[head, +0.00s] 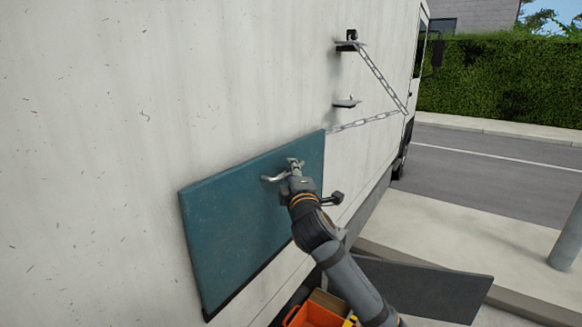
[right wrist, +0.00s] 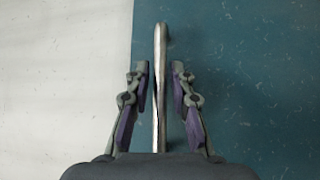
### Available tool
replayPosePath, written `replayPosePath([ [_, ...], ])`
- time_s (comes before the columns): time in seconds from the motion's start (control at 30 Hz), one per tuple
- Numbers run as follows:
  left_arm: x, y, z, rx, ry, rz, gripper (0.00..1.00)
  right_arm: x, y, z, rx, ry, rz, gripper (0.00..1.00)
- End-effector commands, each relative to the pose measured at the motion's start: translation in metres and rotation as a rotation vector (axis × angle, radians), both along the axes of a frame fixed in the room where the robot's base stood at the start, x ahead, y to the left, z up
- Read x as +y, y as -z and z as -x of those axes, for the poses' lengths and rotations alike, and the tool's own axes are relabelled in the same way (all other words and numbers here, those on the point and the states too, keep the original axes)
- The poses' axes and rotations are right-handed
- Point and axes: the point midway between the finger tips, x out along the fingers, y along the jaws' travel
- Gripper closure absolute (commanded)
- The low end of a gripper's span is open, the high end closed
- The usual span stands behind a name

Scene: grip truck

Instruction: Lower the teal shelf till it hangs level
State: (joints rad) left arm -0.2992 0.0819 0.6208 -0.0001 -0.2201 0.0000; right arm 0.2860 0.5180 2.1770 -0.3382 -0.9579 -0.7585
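The teal shelf (head: 235,215) stands folded up, nearly flat against the white truck's side. A pale metal handle (head: 272,179) sits on its face. My right gripper (head: 294,168) is at this handle. In the right wrist view the handle bar (right wrist: 160,85) runs between the two fingers (right wrist: 159,90), with a gap on each side, so the gripper is open around it. A chain (head: 375,68) runs from an upper bracket (head: 347,43) down to a bend, then back to the shelf's upper right corner. My left gripper is not in view.
A lower bracket (head: 346,103) juts from the truck wall (head: 120,110). Below right lie a dark panel (head: 420,288) and an orange crate (head: 314,316). A grey post (head: 568,240) stands at the far right. The pavement between panel and post is clear.

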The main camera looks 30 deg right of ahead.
Motion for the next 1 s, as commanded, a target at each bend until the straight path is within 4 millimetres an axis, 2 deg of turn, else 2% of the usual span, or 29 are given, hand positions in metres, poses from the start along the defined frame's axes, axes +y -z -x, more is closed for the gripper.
replayPosePath([
  [0.3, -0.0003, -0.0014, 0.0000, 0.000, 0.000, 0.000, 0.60, -0.0018, 0.0005, -0.0043, 0.000, 0.000, 0.000, 0.78],
  [0.5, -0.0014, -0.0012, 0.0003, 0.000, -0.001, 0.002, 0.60, -0.0017, 0.0006, -0.0043, 0.001, 0.000, 0.000, 1.00],
  [0.87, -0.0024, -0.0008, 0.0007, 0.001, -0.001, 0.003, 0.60, -0.0019, 0.0011, -0.0042, 0.001, 0.000, 0.000, 1.00],
  [1.0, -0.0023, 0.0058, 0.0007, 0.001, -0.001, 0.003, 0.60, -0.0018, 0.0042, -0.0041, -0.011, 0.000, -0.005, 1.00],
])
